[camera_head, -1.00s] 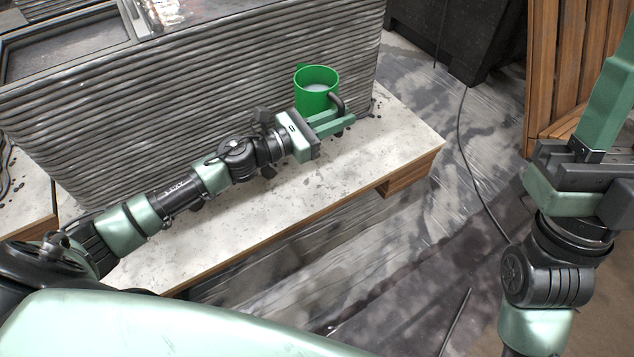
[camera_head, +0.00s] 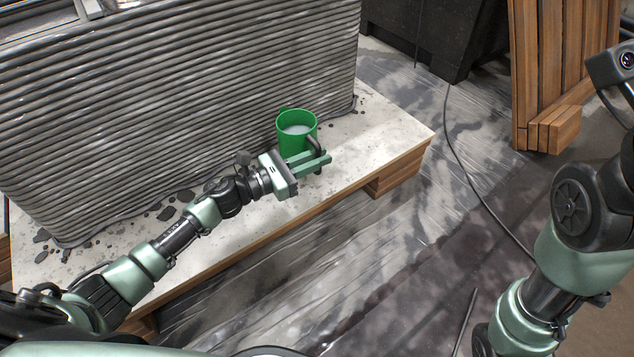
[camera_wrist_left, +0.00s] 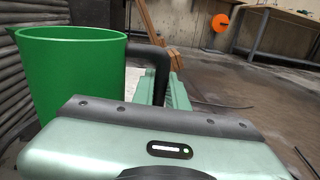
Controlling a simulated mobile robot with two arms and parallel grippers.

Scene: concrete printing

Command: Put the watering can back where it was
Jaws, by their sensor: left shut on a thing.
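The green watering can (camera_head: 292,132) is upright at the concrete-topped bench, close to the ribbed printed wall, with pale contents showing in its open top. My left gripper (camera_head: 318,160) is shut on its dark handle. Whether the can's base touches the bench top is hidden by the gripper. In the left wrist view the can (camera_wrist_left: 70,75) fills the left side, with its dark handle running between the green fingers (camera_wrist_left: 165,92). Of my right arm, links and part of the hand show at the right edge; its fingertips are out of the picture.
The bench top (camera_head: 385,130) is bare to the right of the can. The grey ribbed wall (camera_head: 180,100) stands behind, with dark crumbs along its foot. Wooden slatted panels (camera_head: 560,60) and a black block (camera_head: 425,35) stand beyond. A cable (camera_head: 470,185) crosses the sheeted floor.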

